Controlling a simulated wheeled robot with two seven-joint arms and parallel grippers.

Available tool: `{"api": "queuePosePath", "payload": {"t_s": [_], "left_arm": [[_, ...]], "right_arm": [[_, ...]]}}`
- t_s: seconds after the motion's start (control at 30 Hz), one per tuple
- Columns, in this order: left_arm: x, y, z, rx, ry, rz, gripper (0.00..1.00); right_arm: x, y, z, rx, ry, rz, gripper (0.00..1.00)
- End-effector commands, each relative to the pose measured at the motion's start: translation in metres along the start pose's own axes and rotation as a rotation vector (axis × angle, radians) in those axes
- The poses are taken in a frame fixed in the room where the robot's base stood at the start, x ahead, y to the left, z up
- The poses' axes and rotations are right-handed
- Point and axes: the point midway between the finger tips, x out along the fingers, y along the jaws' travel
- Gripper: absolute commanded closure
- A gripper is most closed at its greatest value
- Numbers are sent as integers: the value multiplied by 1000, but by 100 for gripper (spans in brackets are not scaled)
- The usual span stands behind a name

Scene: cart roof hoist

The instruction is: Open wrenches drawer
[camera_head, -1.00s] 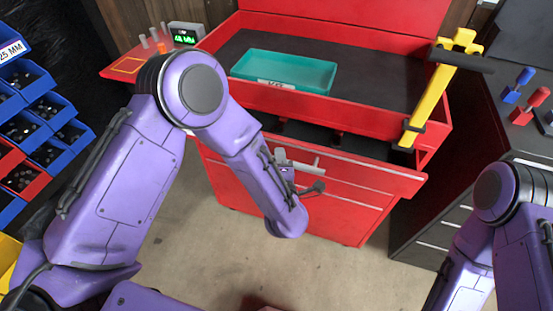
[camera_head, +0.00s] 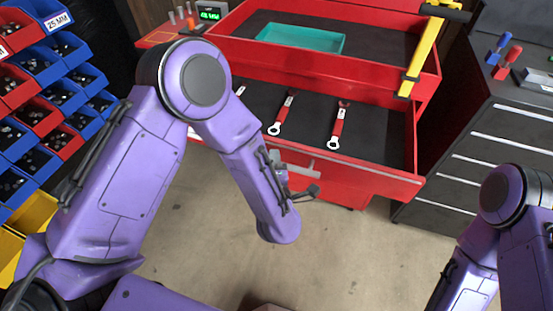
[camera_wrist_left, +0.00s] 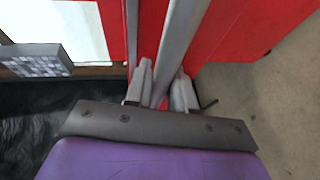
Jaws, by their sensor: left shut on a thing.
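The wrenches drawer (camera_head: 375,181) of the red cart stands well open towards me. Red-and-silver wrenches lie on its dark floor, one near the middle (camera_head: 283,114) and one to the right (camera_head: 338,126); another is partly hidden behind my left arm. My left gripper (camera_head: 285,168) is at the drawer's front, partly hidden by my forearm. In the left wrist view its fingers (camera_wrist_left: 163,88) are shut on the long grey drawer handle (camera_wrist_left: 181,45). My right arm shows at the right, but its gripper is out of the picture.
A teal tray (camera_head: 300,37) sits in the cart's upper compartment. A yellow bar (camera_head: 422,55) stands at the cart's right. A dark cabinet (camera_head: 500,140) is at the right, blue and red bins (camera_head: 50,95) at the left. The floor before the drawer is clear.

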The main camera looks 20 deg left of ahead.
Motion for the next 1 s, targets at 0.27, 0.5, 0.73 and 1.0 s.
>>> {"api": "queuePosePath", "payload": {"t_s": [0.27,0.5,0.73,1.0], "left_arm": [[-2,0,-1,-1,-3,-1,100],[-2,0,-1,-1,-1,0,56],[-2,0,0,-1,-1,0,56],[-51,-2,1,1,-7,0,56]], "right_arm": [[0,0,0,0,1,0,57],[0,0,0,0,1,0,57],[0,0,0,0,0,0,57],[10,-1,4,0,0,0,57]]}}
